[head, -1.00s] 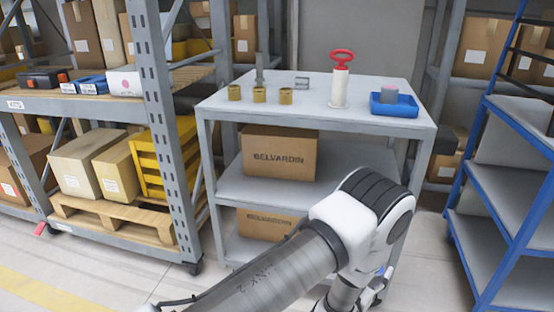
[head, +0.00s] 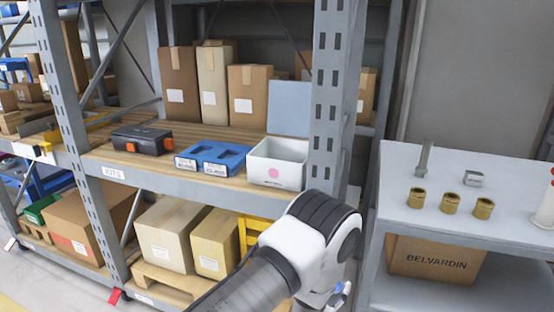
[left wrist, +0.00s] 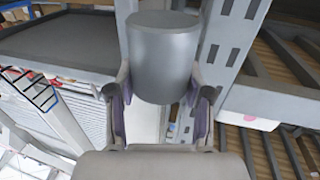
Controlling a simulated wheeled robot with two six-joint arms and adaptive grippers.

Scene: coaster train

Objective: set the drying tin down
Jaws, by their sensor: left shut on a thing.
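The drying tin (left wrist: 163,60) is a plain grey cylinder in the left wrist view. My left gripper (left wrist: 160,100) is shut on it, with one finger on each side. The tin is held in the air. In the head view my left arm's white and black joint hides the tin and most of the gripper. My right gripper is in neither view.
The wooden shelf holds a black case (head: 148,139), a blue two-pocket tray (head: 212,158) and an open white box (head: 278,163) with a pink dot. A steel upright (head: 332,100) separates it from the grey cart (head: 400,202), which carries several brass cylinders (head: 450,203).

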